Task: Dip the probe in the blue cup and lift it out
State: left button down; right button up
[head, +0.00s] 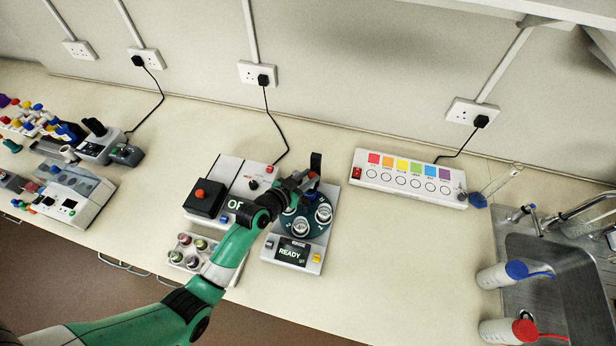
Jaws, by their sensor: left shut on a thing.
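My left gripper (308,180) is over the back of a dark green round carousel (318,228) on a white instrument. It is shut on the probe, which the gripper and the small picture mostly hide. A black upright part (315,162) shows just behind the fingers. Several clear cups stand on the carousel. A cup with a blue tint (311,196) is right below the gripper, partly covered. I cannot tell whether the probe tip is inside it. My right gripper is not in view.
The instrument's screen (292,252) reads READY. A rack of small capped jars (190,250) and a black box (205,198) stand to the left. A colour-strip panel (408,178) is to the right, then a sink (550,270) and wash bottles. The front right bench is clear.

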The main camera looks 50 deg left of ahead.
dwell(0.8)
pick_arm(q)
notch_tip(320, 180, up, 6)
jog(key=p, duration=0.5)
jog(key=shift+w+f, duration=0.1)
jog(key=c, duration=0.9)
grip_release()
jog(key=o, duration=0.3)
jog(key=shift+f, duration=0.1)
jog(key=p+v, duration=0.1)
jog(key=v, duration=1)
jog(key=shift+s, duration=0.4)
